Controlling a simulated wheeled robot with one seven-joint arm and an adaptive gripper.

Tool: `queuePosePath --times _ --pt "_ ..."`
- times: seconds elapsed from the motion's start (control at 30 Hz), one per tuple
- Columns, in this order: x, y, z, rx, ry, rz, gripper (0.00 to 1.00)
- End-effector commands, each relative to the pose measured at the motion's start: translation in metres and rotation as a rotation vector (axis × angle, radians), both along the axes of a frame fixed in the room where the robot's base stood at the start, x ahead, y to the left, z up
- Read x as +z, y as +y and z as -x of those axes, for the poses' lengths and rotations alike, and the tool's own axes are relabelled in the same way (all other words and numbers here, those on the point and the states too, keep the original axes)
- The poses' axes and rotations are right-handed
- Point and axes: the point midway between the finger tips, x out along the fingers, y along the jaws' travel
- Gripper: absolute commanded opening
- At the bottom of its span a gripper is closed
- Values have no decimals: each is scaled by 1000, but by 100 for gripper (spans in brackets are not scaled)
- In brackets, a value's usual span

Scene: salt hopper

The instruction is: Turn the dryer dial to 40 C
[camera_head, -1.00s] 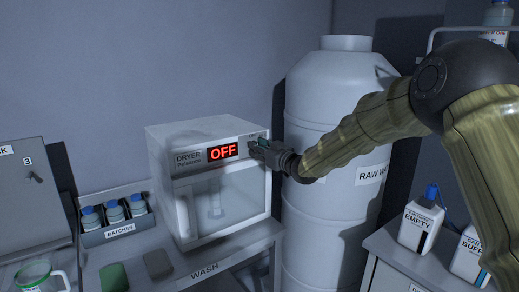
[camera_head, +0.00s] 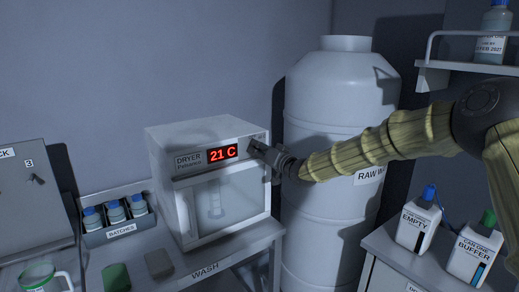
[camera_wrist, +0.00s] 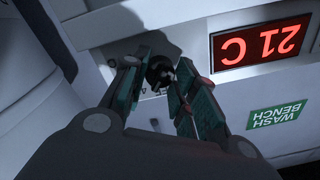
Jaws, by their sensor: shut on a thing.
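The dryer (camera_head: 207,133) is a white box on the wash bench with a glass door. Its red display (camera_head: 222,153) reads 21 C; in the wrist view the display (camera_wrist: 262,44) appears upside down. The dark round dial (camera_wrist: 160,72) is on the front panel beside the display. My gripper (camera_wrist: 163,85) has its green-padded fingers on either side of the dial and is shut on it. In the head view my gripper (camera_head: 258,148) reaches the panel's right end and hides the dial. The dial's markings are mostly hidden.
A large white raw water tank (camera_head: 330,130) stands right of the dryer, close to my arm. A rack of bottles (camera_head: 118,230) is on the left. The wash bench (camera_head: 228,262) holds a green and a grey block. Two cans (camera_head: 418,222) stand at right.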

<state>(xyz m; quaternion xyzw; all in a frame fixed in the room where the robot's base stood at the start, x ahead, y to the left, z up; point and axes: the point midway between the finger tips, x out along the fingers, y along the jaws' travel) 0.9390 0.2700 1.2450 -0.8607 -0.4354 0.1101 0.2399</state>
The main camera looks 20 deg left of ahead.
Motion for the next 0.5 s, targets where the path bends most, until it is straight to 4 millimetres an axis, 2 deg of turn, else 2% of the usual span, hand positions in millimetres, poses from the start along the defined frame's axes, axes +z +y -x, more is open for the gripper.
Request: queuePosePath --times 0.5 --pt "-2 1 1 1 143 -109 4"
